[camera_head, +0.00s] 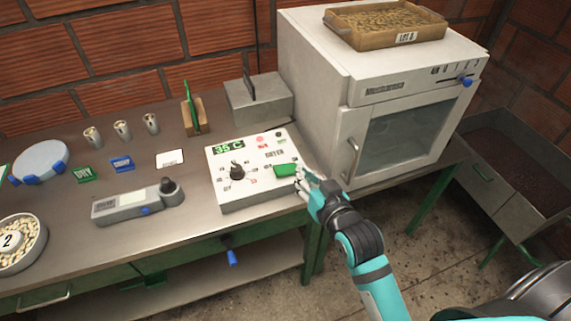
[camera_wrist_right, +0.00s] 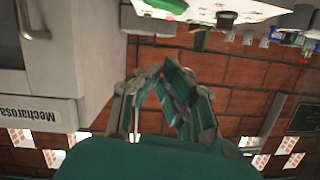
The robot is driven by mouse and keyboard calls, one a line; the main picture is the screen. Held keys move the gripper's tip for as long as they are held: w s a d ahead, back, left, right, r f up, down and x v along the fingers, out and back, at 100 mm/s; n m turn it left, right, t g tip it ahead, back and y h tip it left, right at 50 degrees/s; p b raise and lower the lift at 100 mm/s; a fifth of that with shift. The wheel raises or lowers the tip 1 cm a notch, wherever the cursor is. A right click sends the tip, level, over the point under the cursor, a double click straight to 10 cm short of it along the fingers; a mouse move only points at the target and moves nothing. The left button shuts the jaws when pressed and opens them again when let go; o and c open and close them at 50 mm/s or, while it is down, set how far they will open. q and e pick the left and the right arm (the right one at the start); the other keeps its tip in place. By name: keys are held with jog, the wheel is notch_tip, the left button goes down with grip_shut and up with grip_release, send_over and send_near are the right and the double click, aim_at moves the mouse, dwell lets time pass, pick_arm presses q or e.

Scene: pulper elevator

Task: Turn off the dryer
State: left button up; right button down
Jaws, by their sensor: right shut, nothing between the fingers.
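The dryer control box (camera_head: 232,192) is a white panel on the steel table, marked DRYER. It has a green display (camera_head: 229,146) reading 35 C, a black knob (camera_head: 237,171) and a green rocker switch (camera_head: 286,170). A red lamp (camera_head: 260,139) and a dark lamp sit near its top edge. My right gripper (camera_head: 301,181) is shut and empty at the box's right edge, just beside the green switch; whether it touches is unclear. The gripper also shows in the right wrist view (camera_wrist_right: 172,92), with part of the white box (camera_wrist_right: 180,10) at the top. My left gripper is out of view.
A grey meter (camera_head: 138,202), several cups and cards, and a bean dish (camera_head: 18,268) lie left. A grey block (camera_head: 258,103) stands behind the box.

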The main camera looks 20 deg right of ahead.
jog(key=p, duration=0.2)
send_over(285, 174)
jog(key=d, duration=0.1)
notch_tip(285, 174, down, 2)
jog(key=shift+w, duration=0.15)
jog(key=f, duration=0.2)
jog(key=shift+a+f, duration=0.2)
jog(key=shift+f, duration=0.2)
jog(key=shift+a+f, duration=0.15)
jog(key=shift+f, duration=0.6)
